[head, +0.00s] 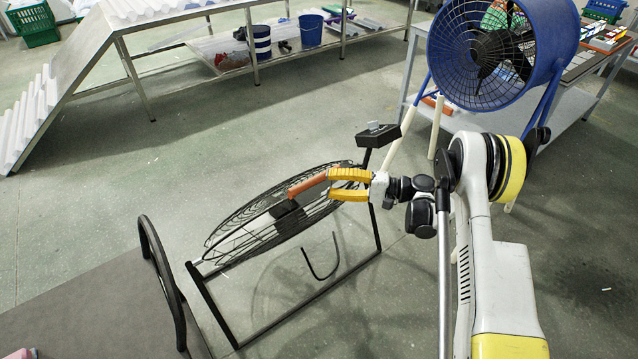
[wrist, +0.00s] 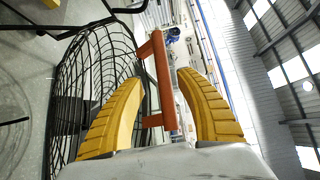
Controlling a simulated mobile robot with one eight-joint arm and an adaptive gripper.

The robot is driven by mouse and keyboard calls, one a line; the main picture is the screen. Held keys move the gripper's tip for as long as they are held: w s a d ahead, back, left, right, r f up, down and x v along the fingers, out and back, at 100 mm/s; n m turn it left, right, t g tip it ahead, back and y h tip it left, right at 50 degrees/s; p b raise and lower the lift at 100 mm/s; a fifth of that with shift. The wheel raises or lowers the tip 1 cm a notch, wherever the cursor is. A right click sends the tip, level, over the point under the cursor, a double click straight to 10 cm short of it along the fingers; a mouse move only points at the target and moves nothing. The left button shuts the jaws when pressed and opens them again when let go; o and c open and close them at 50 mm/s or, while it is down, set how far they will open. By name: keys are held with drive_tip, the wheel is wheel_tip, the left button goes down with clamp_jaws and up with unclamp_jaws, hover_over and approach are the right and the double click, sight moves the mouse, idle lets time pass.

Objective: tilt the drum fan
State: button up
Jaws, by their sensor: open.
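A black wire-cage fan (head: 240,228) sits tilted, nearly flat, in a black floor frame (head: 292,312) in the head view. Its cage (wrist: 68,90) fills the left of the wrist view. An orange handle (head: 306,183) sticks up at the cage's upper side. My gripper (head: 331,185), with yellow ribbed fingers, is open at the handle's right end. In the wrist view the handle (wrist: 161,75) lies between the open fingers of my gripper (wrist: 158,82), with gaps visible on both sides. I cannot tell if any finger touches it.
A blue drum fan (head: 490,55) stands at a grey table (head: 572,105) at upper right. A metal bench (head: 95,40) with a shelf holding blue buckets (head: 311,30) runs along the back. A dark panel (head: 95,310) and curved black bar (head: 160,268) are at lower left. Open floor lies behind the frame.

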drive_tip(key=v, duration=0.7)
drive_tip(key=shift+d, duration=0.2)
drive_tip(key=shift+f, duration=0.1)
drive_tip(key=s+a+r+h, duration=0.2)
drive_tip(key=s+r+h, duration=0.15)
drive_tip(key=r, duration=0.45)
drive_tip(key=s+a+r+h, duration=0.1)
drive_tip(key=s+r+h, duration=0.3)
drive_tip(key=r, duration=0.5)
drive_tip(key=s+d+r+n+t+h, duration=0.1)
drive_tip(key=s+d+h, duration=0.3)
drive_tip(key=s, duration=0.7)
drive_tip(key=s+d+r+n+t+h, duration=0.1)
drive_tip(key=s+d+h, duration=0.3)
drive_tip(key=s, duration=0.7)
drive_tip(key=shift+s+d+r+n+t+h, duration=0.15)
drive_tip(key=shift+r+n+t+h, duration=0.15)
drive_tip(key=shift+t+h, duration=0.55)
